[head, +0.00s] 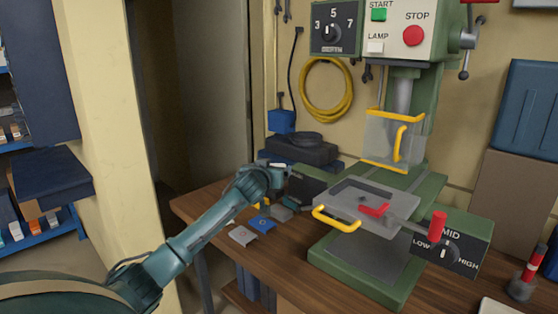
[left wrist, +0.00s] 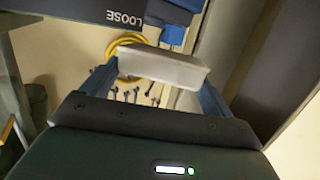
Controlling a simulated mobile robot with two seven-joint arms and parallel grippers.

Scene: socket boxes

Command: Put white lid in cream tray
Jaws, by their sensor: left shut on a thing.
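My left gripper (head: 278,172) is over the back left part of the wooden table, beside the green machine. It is shut on a white lid (left wrist: 160,68), whose pale body spans between the two fingers in the left wrist view. My right gripper is not in view.
A green drill press (head: 370,270) with a clear guard and yellow handles fills the table's middle. Small blue (head: 262,224) and grey (head: 242,235) pieces lie at the table's left. A red-and-grey item (head: 526,275) stands at right. A yellow cable coil (head: 327,88) hangs behind.

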